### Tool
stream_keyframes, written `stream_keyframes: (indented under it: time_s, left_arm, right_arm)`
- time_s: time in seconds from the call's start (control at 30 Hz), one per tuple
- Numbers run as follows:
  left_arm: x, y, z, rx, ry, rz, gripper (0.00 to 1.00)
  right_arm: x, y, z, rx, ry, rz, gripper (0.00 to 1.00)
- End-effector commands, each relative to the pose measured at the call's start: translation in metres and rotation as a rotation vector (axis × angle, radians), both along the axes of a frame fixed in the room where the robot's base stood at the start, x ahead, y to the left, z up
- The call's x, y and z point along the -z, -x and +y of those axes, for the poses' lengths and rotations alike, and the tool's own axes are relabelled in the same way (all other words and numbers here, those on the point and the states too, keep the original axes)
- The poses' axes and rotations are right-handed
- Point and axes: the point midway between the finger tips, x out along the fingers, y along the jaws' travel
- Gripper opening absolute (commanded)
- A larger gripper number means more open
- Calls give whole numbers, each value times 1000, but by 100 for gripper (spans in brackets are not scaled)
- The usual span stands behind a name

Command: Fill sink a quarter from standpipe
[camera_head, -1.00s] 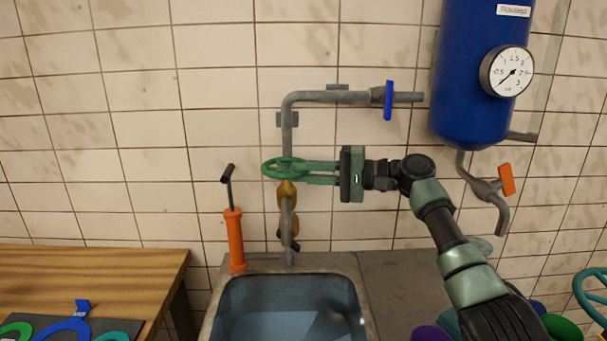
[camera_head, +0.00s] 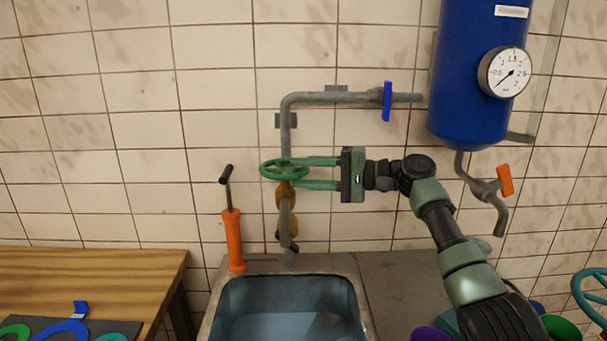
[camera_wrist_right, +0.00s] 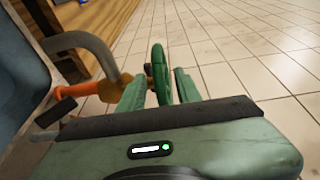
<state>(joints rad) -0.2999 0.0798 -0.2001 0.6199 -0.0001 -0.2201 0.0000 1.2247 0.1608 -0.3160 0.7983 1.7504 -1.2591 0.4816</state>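The green handwheel (camera_head: 284,169) sits on the brass valve (camera_head: 285,194) of the grey standpipe (camera_head: 287,145), above the sink (camera_head: 288,279). The sink looks bluish inside, with a pale glint; I cannot tell the water level. My right gripper (camera_head: 300,173) reaches in from the right, one finger above and one below the wheel's rim. In the right wrist view the wheel (camera_wrist_right: 158,72) stands between the spread fingers (camera_wrist_right: 158,92), with gaps showing beside it. My left gripper is not in view.
A blue valve handle (camera_head: 387,101) is on the upper pipe. A blue tank with a gauge (camera_head: 505,72) and an orange-handled tap (camera_head: 505,180) hang at right. An orange hand pump (camera_head: 234,240) stands left of the standpipe. A wooden bench (camera_head: 90,275) is at left.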

Motion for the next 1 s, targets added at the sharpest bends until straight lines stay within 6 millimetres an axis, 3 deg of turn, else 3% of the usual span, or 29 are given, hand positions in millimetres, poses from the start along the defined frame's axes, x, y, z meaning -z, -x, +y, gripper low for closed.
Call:
stream_keyframes:
  time_s: [0.43,1.0]
  left_arm:
    - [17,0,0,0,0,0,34]
    - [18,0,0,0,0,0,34]
  right_arm:
    - [-1,15,-66,3,0,2,34]
    - [-3,18,-72,1,0,2,34]
